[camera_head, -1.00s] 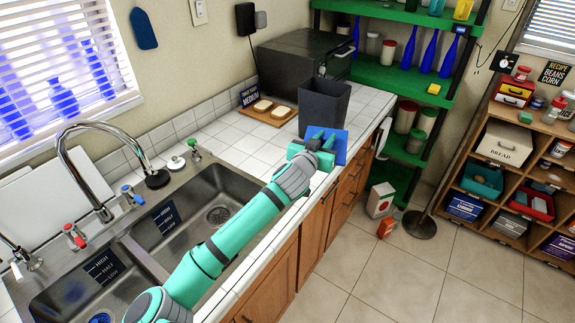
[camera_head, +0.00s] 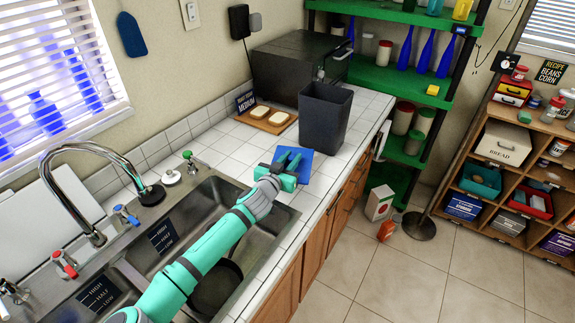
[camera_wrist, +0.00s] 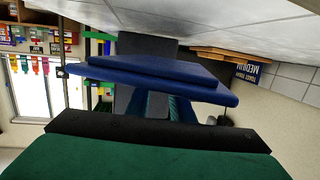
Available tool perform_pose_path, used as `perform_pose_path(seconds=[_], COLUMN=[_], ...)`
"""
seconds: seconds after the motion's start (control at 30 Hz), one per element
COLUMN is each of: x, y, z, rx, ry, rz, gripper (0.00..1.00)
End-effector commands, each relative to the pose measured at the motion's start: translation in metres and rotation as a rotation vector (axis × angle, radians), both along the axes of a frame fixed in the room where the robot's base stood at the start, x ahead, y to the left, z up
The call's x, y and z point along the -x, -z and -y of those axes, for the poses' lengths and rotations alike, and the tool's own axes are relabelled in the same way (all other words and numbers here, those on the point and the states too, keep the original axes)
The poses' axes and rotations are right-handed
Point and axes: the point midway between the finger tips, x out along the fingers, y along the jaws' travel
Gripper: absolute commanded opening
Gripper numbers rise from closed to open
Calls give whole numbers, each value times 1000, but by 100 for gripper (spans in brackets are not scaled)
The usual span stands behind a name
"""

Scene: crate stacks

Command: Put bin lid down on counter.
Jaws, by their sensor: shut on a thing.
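The blue bin lid (camera_head: 307,163) is held tilted beside the sink, over or very close to the white tiled counter (camera_head: 232,152). My gripper (camera_head: 288,162) is shut on it. In the wrist view the lid (camera_wrist: 150,72) shows edge-on as a thick blue slab across the middle, held by my fingers (camera_wrist: 165,107). The counter (camera_wrist: 225,25) appears at the top of that upside-down view. I cannot tell whether the lid touches the counter. The dark grey bin (camera_head: 325,118) stands open on the counter, just behind and right of the lid.
A wooden board (camera_head: 266,118) with bread slices and a small sign (camera_head: 245,101) lie behind. A dark microwave (camera_head: 290,68) stands at the back. The sink (camera_head: 165,240) and faucet (camera_head: 75,150) are on the left. Bare tiles lie between sink and board.

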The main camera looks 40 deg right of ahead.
Motion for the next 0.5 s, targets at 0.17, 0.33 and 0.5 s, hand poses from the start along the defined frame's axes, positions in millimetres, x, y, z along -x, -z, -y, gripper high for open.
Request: perform_pose_path(seconds=[0.17, 0.33, 0.5], x=[-4, -6, -7], y=[15, 37, 40], z=[-5, -8, -9], rx=[0, 0, 0], ry=[-2, -7, -9], rz=[-3, -2, 0], gripper=[0, 0, 0])
